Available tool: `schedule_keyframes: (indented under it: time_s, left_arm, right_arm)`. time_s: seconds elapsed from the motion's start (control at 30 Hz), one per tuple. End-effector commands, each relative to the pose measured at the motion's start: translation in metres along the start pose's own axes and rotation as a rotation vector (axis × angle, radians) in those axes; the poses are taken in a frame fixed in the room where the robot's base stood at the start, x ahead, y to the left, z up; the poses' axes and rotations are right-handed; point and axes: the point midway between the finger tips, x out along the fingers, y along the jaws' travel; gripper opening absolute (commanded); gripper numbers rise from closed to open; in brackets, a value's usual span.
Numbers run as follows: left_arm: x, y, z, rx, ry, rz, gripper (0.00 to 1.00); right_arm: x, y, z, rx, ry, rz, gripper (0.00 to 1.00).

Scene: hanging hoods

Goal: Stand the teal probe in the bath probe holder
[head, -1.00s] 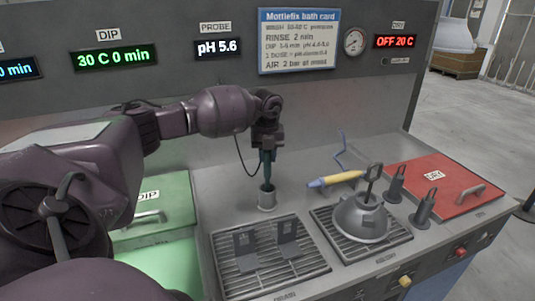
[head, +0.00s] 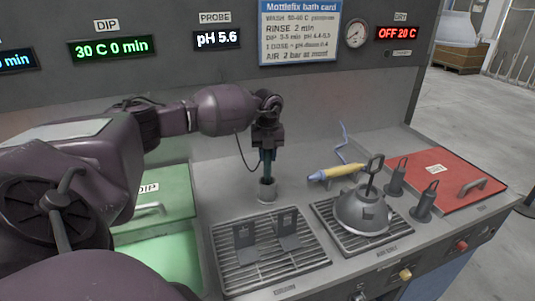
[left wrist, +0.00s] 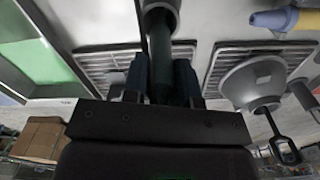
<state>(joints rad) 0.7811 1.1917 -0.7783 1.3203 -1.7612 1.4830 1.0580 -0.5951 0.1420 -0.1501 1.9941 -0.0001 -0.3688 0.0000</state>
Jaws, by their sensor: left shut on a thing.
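The teal probe (head: 267,168) hangs upright from my left gripper (head: 267,152), which is shut on it. The probe's lower end is inside the mouth of the grey cup-shaped probe holder (head: 267,191) on the counter. A dark cable loops from the probe to the left. In the left wrist view the dark teal probe (left wrist: 161,55) runs between the gripper fingers (left wrist: 160,82) to the round grey holder (left wrist: 158,8). How deep the probe sits is hidden by the holder's wall. My right gripper is not in view.
A grated tray (head: 270,262) with two dark brackets stands in front of the holder. To the right are a metal hood (head: 362,213) on a second grate, a yellow-blue tool (head: 337,172), two dark weights and a red lid (head: 455,182). A green lid (head: 150,205) is left.

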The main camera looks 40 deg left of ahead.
Motion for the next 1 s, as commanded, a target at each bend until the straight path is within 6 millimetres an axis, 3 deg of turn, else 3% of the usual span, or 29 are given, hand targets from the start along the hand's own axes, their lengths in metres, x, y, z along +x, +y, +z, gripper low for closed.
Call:
schedule_keyframes:
  time_s: [0.03, 0.2, 0.57, 1.0]
  left_arm:
    - [0.0, 0.0, 0.0, 0.0, 0.0, 0.0, 0.31]
    - [-0.001, 0.0, 0.0, 0.0, 0.0, 0.0, 0.56]
    - [-0.005, 0.0, 0.001, 0.0, -0.001, 0.0, 0.56]
    - [-0.077, 0.0, 0.001, 0.0, -0.003, -0.002, 0.56]
  right_arm:
    - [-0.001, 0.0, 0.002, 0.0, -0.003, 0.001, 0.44]
    - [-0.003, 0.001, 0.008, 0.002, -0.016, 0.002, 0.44]
    - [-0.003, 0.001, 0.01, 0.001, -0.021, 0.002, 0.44]
    - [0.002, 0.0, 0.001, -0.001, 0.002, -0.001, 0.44]
